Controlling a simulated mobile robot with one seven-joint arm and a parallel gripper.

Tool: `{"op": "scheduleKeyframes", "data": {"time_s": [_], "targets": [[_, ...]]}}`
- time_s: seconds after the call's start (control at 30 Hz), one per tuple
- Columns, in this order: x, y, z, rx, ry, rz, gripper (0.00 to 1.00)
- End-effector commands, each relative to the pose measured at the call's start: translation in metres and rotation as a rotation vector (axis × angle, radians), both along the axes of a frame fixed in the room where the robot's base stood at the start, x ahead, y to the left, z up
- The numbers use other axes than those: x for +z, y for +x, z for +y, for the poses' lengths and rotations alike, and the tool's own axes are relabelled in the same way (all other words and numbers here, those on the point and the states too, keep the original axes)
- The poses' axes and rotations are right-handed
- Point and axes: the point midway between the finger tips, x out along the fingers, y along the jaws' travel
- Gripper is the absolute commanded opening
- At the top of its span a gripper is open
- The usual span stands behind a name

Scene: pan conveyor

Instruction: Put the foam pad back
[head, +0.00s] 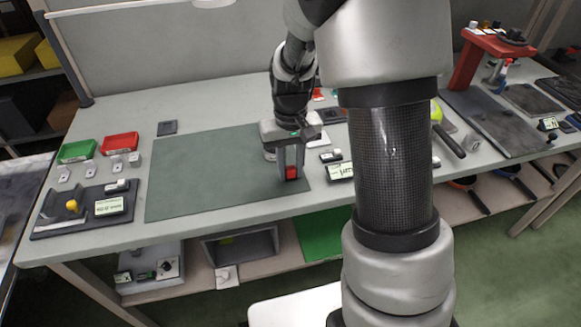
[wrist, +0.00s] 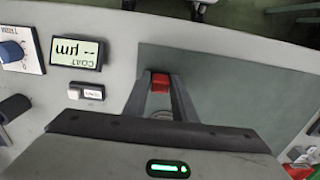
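A small red block (head: 291,173), which I take to be the foam pad, is between my fingertips. It also shows in the wrist view (wrist: 160,82), with a finger against each side. My gripper (head: 291,168) points down over the front right part of the green mat (head: 200,180). In the wrist view my gripper (wrist: 160,86) is shut on the red block. I cannot tell whether the block touches the mat. The fingers hide part of it.
A display (head: 340,171) and a small switch box (head: 331,156) stand right of the mat. Green (head: 77,151) and red (head: 119,143) trays are at the left, behind a dark panel (head: 52,217). A dark square (head: 167,127) lies behind the mat. Most of the mat is clear.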

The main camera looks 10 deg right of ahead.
Motion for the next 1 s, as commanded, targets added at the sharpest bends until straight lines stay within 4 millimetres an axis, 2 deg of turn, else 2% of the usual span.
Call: {"op": "scheduleKeyframes", "data": {"time_s": [0.03, 0.1, 0.37, 0.47, 0.57, 0.8, 1.0], "targets": [[0.000, 0.000, 0.000, 0.000, 0.000, 0.001, 0.33], [0.000, 0.000, 0.000, 0.000, 0.000, 0.001, 0.42], [0.001, 0.000, 0.000, 0.000, 0.000, 0.000, 0.42], [0.007, 0.000, 0.000, 0.000, 0.000, -0.001, 0.42], [0.020, 0.001, 0.000, 0.000, 0.000, -0.002, 0.42], [0.073, 0.000, 0.000, 0.000, 0.000, -0.004, 0.42], [0.108, 0.000, 0.000, 0.000, 0.000, -0.003, 0.42]]}}
